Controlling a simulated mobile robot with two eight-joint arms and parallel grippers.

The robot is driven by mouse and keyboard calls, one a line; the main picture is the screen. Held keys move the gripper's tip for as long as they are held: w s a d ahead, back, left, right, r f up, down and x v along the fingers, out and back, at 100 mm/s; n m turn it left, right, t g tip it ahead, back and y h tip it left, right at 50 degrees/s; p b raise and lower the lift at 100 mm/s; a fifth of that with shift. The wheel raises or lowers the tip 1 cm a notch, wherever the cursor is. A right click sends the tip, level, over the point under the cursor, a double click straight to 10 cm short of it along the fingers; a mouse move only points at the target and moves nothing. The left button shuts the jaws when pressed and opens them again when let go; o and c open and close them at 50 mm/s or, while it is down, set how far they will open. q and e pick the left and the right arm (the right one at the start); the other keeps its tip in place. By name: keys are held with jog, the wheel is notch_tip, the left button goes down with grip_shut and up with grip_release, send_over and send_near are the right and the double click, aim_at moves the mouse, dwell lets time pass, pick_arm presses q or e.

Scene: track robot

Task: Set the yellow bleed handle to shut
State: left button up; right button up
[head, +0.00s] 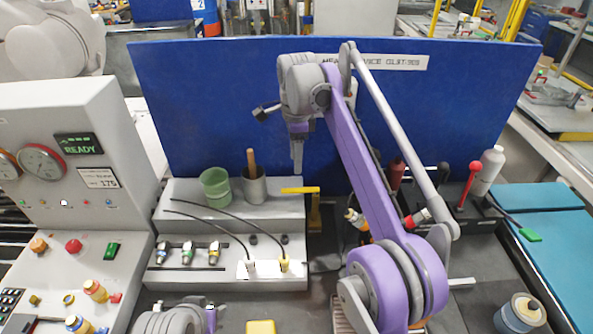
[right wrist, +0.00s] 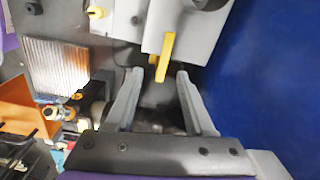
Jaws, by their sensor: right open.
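The yellow bleed handle (head: 300,190) shows in the head view as a flat bar lying crosswise at the right end of the grey stepped bench unit, with a yellow post below its right end. My right gripper (head: 297,168) points down, its fingertips just above the bar in the picture. In the right wrist view the yellow handle (right wrist: 165,58) hangs into the space between the open fingertips of my right gripper (right wrist: 159,76). I see gaps on both sides and cannot tell its exact depth. My left gripper cannot be made out.
A green cup (head: 215,188) and a grey cup with a wooden handle (head: 253,186) stand left of the handle. A blue panel (head: 220,100) rises behind. Black cables (head: 215,219) arch over the lower step. A red-knobbed lever (head: 470,185) stands at right.

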aim_at(292, 189)
jog(key=shift+m, duration=0.7)
jog(key=f, duration=0.3)
jog(key=w+f+b, duration=0.1)
jog(key=f, duration=0.2)
jog(key=a+f+b, duration=0.1)
jog(key=f, duration=0.2)
jog(key=shift+w+a+f, duration=0.1)
jog(key=shift+w+f, duration=0.05)
jog(key=shift+f, duration=0.1)
jog(key=shift+w+f, duration=0.15)
jog(key=shift+f, duration=0.5)
pick_arm(q)
jog(key=f, duration=0.1)
jog(key=s+f, duration=0.1)
jog(key=f, duration=0.1)
jog(key=shift+s+d, duration=0.1)
jog(key=shift+d, duration=0.05)
jog(key=shift+r, duration=0.1)
pick_arm(e)
grip_shut()
